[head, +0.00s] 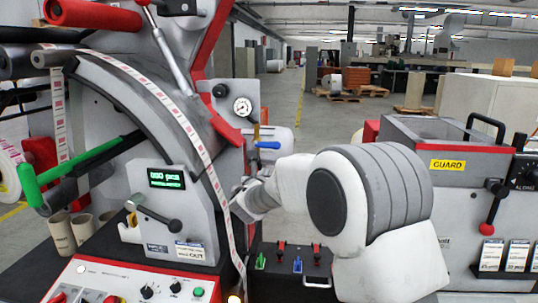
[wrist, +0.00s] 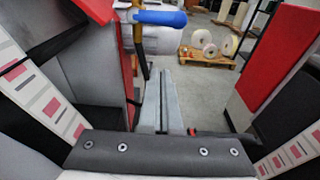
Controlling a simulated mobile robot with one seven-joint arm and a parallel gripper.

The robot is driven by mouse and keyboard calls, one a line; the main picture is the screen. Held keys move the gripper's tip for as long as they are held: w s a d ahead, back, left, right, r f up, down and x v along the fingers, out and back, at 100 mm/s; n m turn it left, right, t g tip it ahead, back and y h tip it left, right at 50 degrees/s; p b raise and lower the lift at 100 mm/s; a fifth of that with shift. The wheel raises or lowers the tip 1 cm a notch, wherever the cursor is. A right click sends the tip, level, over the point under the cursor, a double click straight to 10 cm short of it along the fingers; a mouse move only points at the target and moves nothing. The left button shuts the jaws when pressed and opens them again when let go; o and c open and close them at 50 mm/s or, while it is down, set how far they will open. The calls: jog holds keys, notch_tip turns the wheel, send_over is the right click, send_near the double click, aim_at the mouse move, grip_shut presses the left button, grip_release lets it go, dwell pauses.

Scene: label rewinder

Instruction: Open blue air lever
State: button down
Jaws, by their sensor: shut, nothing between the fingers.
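The blue air lever (head: 268,145) is a short blue handle on the right side of the rewinder, below the round gauge. It also shows at the top of the wrist view (wrist: 160,18), where it lies roughly crosswise with a metal fitting at its left end. My gripper (wrist: 162,70) is shut and empty, its grey fingers together and pointing forward below the lever. A gap shows between the fingertips and the lever, with no contact. In the head view, my gripper (head: 240,191) is beside the machine, lower than the lever and partly hidden by the arm.
The label web (head: 190,135) runs down the machine close to my gripper. The green display panel (head: 166,178) with a black-knobbed lever is to the left. Small green and blue levers (head: 278,262) sit below. The guard unit (head: 455,164) stands to the right.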

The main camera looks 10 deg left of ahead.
aim_at(266, 145)
jog(key=w+r+p, duration=0.2)
jog(key=w+p, duration=0.1)
jog(key=w, duration=0.5)
jog(key=shift+w+d+r, duration=0.15)
jog(key=shift+d+r, duration=0.05)
jog(key=shift+r, duration=0.1)
